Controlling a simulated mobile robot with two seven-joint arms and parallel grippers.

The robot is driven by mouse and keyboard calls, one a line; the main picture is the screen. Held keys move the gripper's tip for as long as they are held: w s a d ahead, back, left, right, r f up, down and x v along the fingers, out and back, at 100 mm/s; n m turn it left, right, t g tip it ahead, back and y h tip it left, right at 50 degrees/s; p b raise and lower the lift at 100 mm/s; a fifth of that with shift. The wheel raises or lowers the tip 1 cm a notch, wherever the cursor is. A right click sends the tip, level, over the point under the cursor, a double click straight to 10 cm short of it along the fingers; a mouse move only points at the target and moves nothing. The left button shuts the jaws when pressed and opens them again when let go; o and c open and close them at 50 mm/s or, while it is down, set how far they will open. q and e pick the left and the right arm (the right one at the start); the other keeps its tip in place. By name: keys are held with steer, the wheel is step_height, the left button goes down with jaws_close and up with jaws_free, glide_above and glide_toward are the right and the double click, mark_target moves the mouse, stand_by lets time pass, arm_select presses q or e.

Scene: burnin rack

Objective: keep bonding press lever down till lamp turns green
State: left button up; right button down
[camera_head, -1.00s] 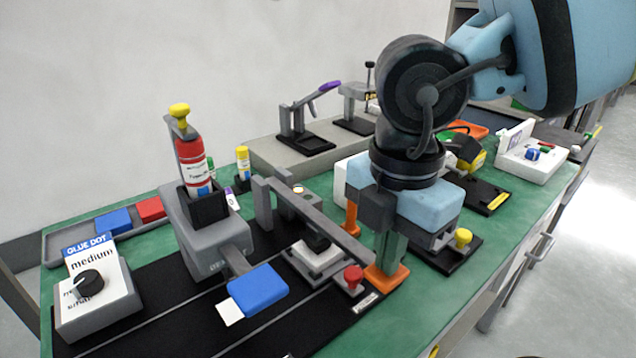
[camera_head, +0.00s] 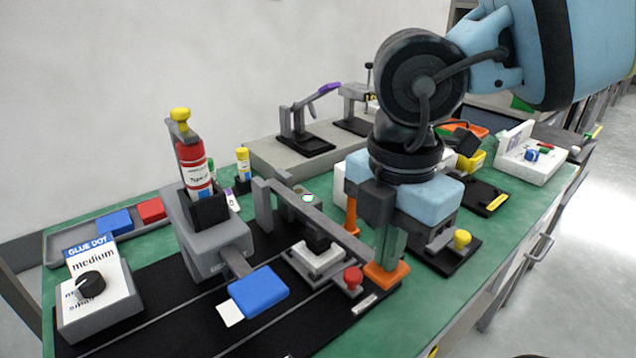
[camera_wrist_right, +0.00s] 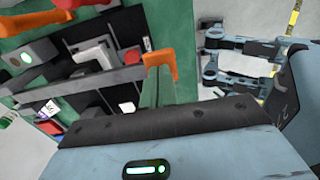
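The bonding press has a long grey lever (camera_head: 335,228) sloping from its post down to the right. A dark press head (camera_head: 317,241) sits under the lever, over a white block (camera_head: 318,260); contact is hard to judge. On the press, a small round lamp (camera_head: 308,198) looks green-white. The right wrist view shows a glowing green lamp (camera_wrist_right: 26,57) on a grey block. My right gripper (camera_head: 368,246) is at the lever's free end. Its orange-tipped fingers stand apart, one beyond the lever and one on the near side. My left gripper is out of view.
A red button (camera_head: 353,276) stands close to the near finger. A glue dispenser with a red bottle (camera_head: 194,168) and blue pad (camera_head: 258,291) is at left, beside a dial box (camera_head: 97,299). A yellow-knobbed fixture (camera_head: 462,239) is close right of my gripper.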

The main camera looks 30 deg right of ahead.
steer(key=shift+w+r+p, duration=0.2)
steer(key=shift+r+p, duration=0.35)
steer(key=shift+r, duration=0.7)
steer(key=shift+w+r+p, duration=0.15)
steer(key=shift+r+p, duration=0.4)
steer(key=shift+r, duration=0.7)
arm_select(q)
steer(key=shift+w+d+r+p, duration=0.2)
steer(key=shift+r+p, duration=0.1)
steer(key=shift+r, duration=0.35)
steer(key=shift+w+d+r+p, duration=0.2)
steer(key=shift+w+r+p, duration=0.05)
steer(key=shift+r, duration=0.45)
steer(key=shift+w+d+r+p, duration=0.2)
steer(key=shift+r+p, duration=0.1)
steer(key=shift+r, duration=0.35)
arm_select(e)
steer(key=shift+w+r, duration=0.2)
steer(key=shift+r, duration=1.4)
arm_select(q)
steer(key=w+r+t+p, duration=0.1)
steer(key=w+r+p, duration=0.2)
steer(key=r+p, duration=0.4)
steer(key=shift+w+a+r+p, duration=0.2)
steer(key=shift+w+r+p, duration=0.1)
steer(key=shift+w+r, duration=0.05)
arm_select(e)
step_height(320, 180, up, 13)
steer(key=w, duration=0.1)
